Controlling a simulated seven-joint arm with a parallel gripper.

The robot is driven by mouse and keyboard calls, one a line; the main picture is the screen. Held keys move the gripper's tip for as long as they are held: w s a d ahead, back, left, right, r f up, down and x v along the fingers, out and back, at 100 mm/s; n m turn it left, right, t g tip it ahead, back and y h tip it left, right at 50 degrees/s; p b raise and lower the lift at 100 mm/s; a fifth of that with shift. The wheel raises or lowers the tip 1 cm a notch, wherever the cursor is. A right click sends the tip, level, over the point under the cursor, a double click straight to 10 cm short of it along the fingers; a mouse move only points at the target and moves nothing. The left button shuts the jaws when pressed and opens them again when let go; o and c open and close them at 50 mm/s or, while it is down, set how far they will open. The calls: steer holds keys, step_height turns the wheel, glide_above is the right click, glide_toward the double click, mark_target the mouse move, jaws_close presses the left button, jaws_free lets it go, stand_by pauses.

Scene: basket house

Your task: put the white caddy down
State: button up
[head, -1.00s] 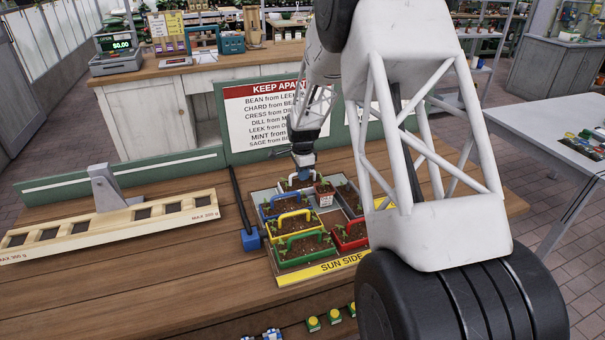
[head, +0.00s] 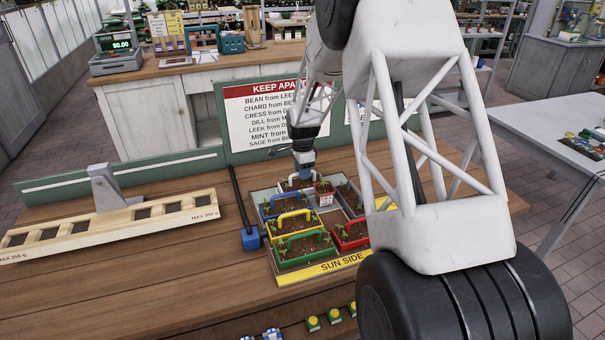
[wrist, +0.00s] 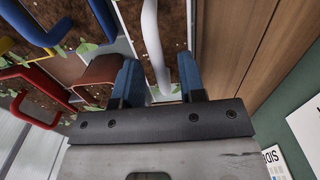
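The white caddy (head: 294,181) stands among the other caddies at the back of the tray, mostly hidden by my gripper in the head view. In the wrist view, its white handle (wrist: 153,45) passes between the two blue fingers of my gripper (wrist: 161,82). The fingers are apart, with a visible gap beside the handle. In the head view, my gripper (head: 303,172) is low over the caddy. I cannot tell whether the caddy's base rests fully on the tray.
The tray (head: 322,268) also holds blue (head: 272,208), yellow (head: 285,227), green (head: 302,249) and red (head: 349,236) caddies. A small terracotta pot (head: 325,188) stands close beside my gripper. A wooden balance (head: 110,226) lies left. A "Keep apart" sign (head: 270,113) stands behind.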

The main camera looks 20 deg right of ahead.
step_height(320, 180, up, 11)
stand_by(0.5)
steer(key=shift+r, duration=0.1)
stand_by(0.5)
steer(key=s+a+r+n, duration=0.3)
steer(key=s+r, duration=0.2)
steer(key=s, duration=0.4)
steer(key=s+a+r+n+t, duration=0.1)
steer(key=s+a+r+n, duration=0.25)
steer(key=s, duration=0.45)
steer(key=s+a+r+n, duration=0.25)
steer(key=s+r, duration=0.35)
steer(key=s, duration=0.3)
steer(key=s+a+f+n, duration=0.1)
steer(key=s+n, duration=0.3)
steer(key=s, duration=0.8)
steer(key=s+a+f+n+t, duration=0.1)
steer(key=s+n, duration=0.3)
steer(key=s, duration=0.8)
steer(key=shift+a+n+t, duration=0.3)
steer(key=shift+a+n, duration=0.1)
steer(key=shift+a, duration=0.4)
